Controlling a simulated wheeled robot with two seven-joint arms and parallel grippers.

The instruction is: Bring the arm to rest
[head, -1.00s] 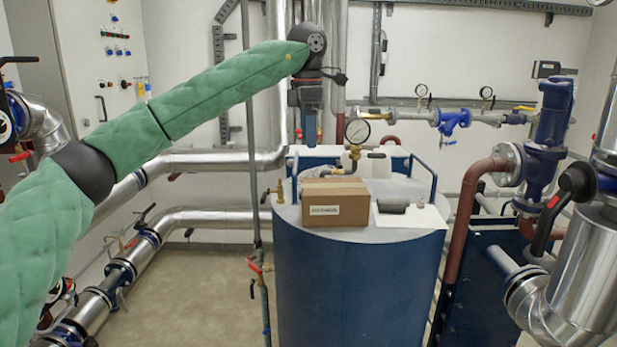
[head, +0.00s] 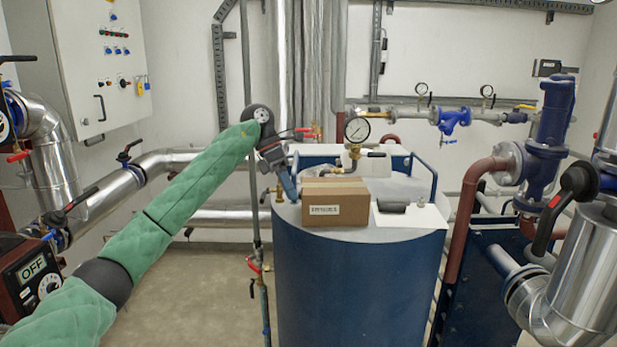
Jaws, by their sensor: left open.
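My left arm comes in from the lower left in a green padded sleeve. Its gripper (head: 288,186) hangs at the left rim of the blue tank's top, left of the cardboard box. The gripper is open, and I see nothing held in it. The fingers are seen nearly edge-on, so I cannot tell whether they touch anything. My right gripper is not in view.
A cardboard box (head: 335,209) with a label sits on the blue tank (head: 357,290). A white case (head: 412,215) with a black handle lies right of it. A pressure gauge (head: 357,130) stands behind. Pipes (head: 215,215) run at left; floor shows below them.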

